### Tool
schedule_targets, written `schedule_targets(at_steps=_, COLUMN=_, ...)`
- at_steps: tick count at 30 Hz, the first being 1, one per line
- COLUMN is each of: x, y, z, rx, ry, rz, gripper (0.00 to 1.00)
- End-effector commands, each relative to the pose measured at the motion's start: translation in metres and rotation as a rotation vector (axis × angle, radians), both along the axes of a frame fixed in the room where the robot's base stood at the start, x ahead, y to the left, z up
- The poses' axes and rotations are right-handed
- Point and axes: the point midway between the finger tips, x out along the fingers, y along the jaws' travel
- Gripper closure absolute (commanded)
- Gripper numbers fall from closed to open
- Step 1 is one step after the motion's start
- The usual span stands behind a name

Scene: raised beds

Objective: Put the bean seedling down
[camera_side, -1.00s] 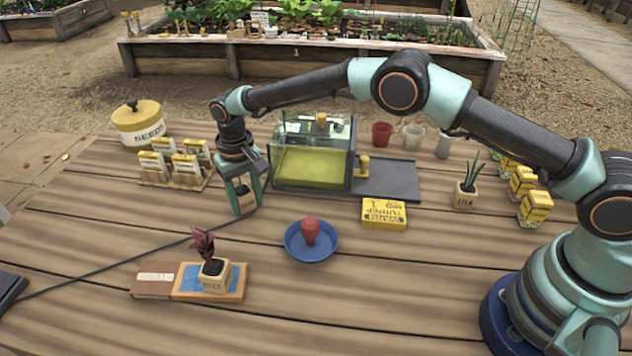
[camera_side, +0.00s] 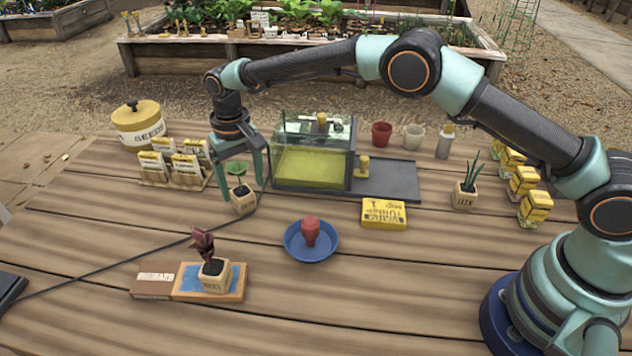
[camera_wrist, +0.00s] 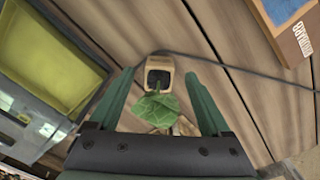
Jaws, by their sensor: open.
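The bean seedling (camera_side: 243,201) is a green-leaved plant in a small cream pot. It stands upright on the wooden table, left of the glass tank and beside a dark cable. In the wrist view its leaf (camera_wrist: 157,108) lies between the fingers and its pot (camera_wrist: 160,64) shows just beyond their tips. My gripper (camera_side: 243,186) is open above and around the plant, with one finger on each side. The fingers look apart from the pot.
The glass tank (camera_side: 312,160) stands close on the right of my gripper. Seed packets in a rack (camera_side: 172,182) are close on the left. A blue dish (camera_side: 311,254) with a red object and a beet pot on a board (camera_side: 240,290) stand nearer the front.

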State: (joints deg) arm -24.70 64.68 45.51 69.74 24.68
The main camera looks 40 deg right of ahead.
Motion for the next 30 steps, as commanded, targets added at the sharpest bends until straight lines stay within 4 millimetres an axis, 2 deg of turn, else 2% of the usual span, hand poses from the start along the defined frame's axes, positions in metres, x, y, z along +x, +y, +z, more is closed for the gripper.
schedule_targets(at_steps=1, x=0.001, y=0.000, z=0.013, rx=0.002, ry=-0.004, rz=0.000, gripper=0.18)
schedule_targets(at_steps=6, x=0.001, y=0.000, z=0.044, rx=0.001, ry=-0.002, rz=0.000, gripper=0.18)
schedule_targets(at_steps=17, x=0.000, y=-0.005, z=0.082, rx=0.004, ry=-0.009, rz=-0.001, gripper=0.18)
schedule_targets(at_steps=20, x=0.000, y=-0.018, z=0.102, rx=0.013, ry=-0.030, rz=-0.004, gripper=0.18)
schedule_targets(at_steps=23, x=-0.005, y=-0.039, z=0.130, rx=0.025, ry=-0.065, rz=-0.005, gripper=0.18)
schedule_targets(at_steps=30, x=-0.035, y=-0.096, z=0.190, rx=0.047, ry=-0.158, rz=-0.004, gripper=0.18)
